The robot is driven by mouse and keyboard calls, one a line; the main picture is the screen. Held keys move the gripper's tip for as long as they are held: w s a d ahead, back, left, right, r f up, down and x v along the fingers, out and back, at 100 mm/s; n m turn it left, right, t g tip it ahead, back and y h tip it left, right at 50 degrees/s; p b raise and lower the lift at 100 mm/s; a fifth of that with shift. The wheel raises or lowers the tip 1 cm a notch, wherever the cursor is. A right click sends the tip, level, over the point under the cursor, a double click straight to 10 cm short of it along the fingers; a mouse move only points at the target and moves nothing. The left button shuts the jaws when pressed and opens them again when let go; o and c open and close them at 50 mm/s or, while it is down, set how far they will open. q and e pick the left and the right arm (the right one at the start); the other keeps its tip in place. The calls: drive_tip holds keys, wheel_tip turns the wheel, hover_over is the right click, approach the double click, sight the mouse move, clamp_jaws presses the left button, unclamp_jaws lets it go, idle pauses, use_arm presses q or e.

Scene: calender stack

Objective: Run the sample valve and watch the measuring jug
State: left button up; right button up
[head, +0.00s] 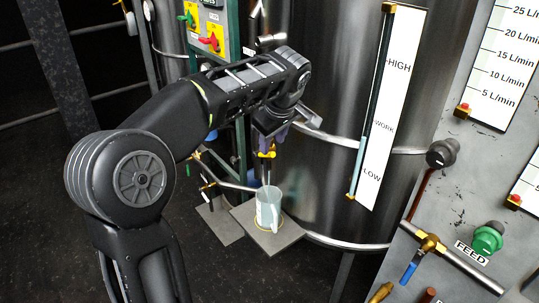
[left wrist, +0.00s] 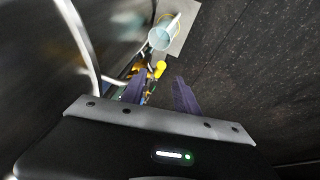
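The clear measuring jug (head: 268,209) stands upright on a grey plate (head: 285,237), inside a yellow ring mark, below a thin spout pipe. I cannot tell whether it holds liquid. The jug also shows in the left wrist view (left wrist: 163,34). The sample valve's yellow handle (head: 267,155) is just above the pipe. My left gripper (head: 269,148) points down at it with dark purple fingers. In the left wrist view the fingers are spread apart, and the yellow handle (left wrist: 160,68) shows just beyond the gap between their tips. My right gripper is not in view.
A steel tank (head: 320,90) stands close behind the gripper. Its level gauge (head: 392,110) has pale blue liquid below about WORK. At right is a panel with a green FEED knob (head: 488,239) and a blue-handled valve (head: 409,272). Dark floor (head: 225,270) is clear in front.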

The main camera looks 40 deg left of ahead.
sight(270, 155)
use_arm(q)
drive_tip(key=p+x, duration=0.1)
drive_tip(key=x, duration=0.6)
drive_tip(key=shift+w+a+f, duration=0.1)
drive_tip(key=shift+w+f, duration=0.05)
drive_tip(key=shift+f, duration=0.15)
clamp_jaws()
idle(1.2)
